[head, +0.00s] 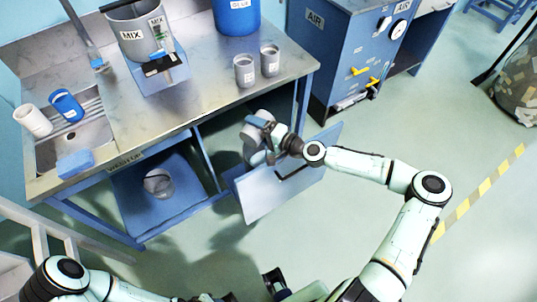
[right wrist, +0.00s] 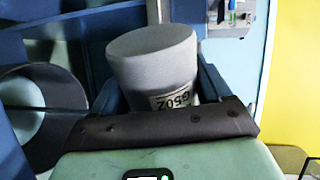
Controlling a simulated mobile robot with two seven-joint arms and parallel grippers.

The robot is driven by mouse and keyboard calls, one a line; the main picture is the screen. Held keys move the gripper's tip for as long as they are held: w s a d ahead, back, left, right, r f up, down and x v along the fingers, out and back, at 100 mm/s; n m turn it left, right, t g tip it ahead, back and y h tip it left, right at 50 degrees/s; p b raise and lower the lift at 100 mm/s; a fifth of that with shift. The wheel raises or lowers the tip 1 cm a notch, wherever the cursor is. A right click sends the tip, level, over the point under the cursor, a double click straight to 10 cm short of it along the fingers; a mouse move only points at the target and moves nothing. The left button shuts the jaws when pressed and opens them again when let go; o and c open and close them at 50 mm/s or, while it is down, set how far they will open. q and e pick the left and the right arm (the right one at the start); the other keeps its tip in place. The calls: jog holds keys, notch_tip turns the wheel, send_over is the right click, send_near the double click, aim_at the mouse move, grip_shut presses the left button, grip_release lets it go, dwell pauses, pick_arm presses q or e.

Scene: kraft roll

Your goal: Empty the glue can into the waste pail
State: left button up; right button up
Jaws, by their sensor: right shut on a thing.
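My right gripper (head: 266,134) is shut on a grey can in front of the bench, above the open door. In the right wrist view the can (right wrist: 152,60) fills the space between the fingers. It has a plain, closed-looking end and a label reading G502, upside down in that picture. Its mouth is not visible. A grey pail (head: 158,182) stands on the blue lower shelf under the bench, left of the gripper, beneath a partly legible sign. My left gripper does not show clearly; only its arm is in view at lower left.
An open blue door (head: 275,190) with a dark handle is just below the right gripper. The steel bench (head: 205,85) carries two grey cups (head: 257,68), a MIX pot (head: 138,30) and a blue drum (head: 236,14). A blue AIR cabinet (head: 335,60) stands at right. Floor in front is clear.

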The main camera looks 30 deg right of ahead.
jog(key=shift+w+d+f+m, duration=0.2)
jog(key=shift+f+m, duration=0.1)
jog(key=shift+m, duration=0.3)
dwell(0.6)
jog(key=shift+s, duration=0.1)
